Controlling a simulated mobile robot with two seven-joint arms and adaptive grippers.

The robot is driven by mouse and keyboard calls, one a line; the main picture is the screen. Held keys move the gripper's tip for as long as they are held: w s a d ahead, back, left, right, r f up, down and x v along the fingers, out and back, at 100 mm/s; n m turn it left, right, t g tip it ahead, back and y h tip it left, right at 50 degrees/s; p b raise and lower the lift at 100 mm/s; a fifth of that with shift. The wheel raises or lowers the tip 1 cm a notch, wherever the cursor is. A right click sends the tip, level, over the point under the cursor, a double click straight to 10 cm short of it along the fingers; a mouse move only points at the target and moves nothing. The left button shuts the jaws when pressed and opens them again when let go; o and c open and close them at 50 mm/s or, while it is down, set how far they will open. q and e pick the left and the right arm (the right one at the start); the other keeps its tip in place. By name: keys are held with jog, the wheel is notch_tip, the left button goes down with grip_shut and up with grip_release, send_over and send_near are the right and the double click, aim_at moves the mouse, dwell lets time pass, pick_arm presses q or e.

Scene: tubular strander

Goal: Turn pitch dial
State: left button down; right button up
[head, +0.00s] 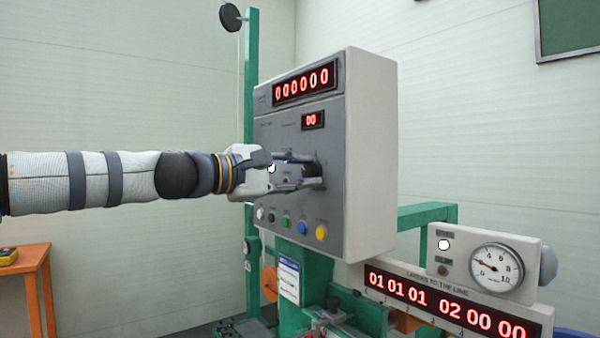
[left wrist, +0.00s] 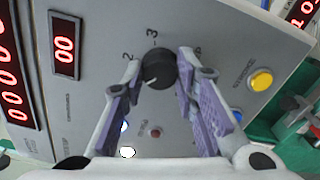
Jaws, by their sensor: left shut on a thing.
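The black round pitch dial (left wrist: 158,68) is on the grey face of a control box (head: 370,150). In the left wrist view the numbers 2 and 3 are printed around it, and another mark is partly covered by a finger. In the head view the dial (head: 311,171) is partly hidden by my fingers. My left gripper (head: 316,172) reaches in from the left with one finger on each side of the dial, shut on it. The fingers also show in the left wrist view (left wrist: 159,72). My right gripper is in neither view.
A small red display (head: 312,120) reads 00 above the dial; a larger one (head: 303,83) reads zeros. Several coloured buttons (head: 303,228) line the box's lower edge. A gauge (head: 496,268) and a long red display (head: 445,305) stand at lower right.

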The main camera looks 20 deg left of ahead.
pick_arm(q)
jog(key=shift+d+n, duration=0.1)
jog(key=shift+n, duration=1)
jog(key=shift+f, duration=0.1)
jog(key=c, duration=1.3)
grip_release()
jog(key=v, duration=0.7)
jog(key=shift+s+a, duration=0.2)
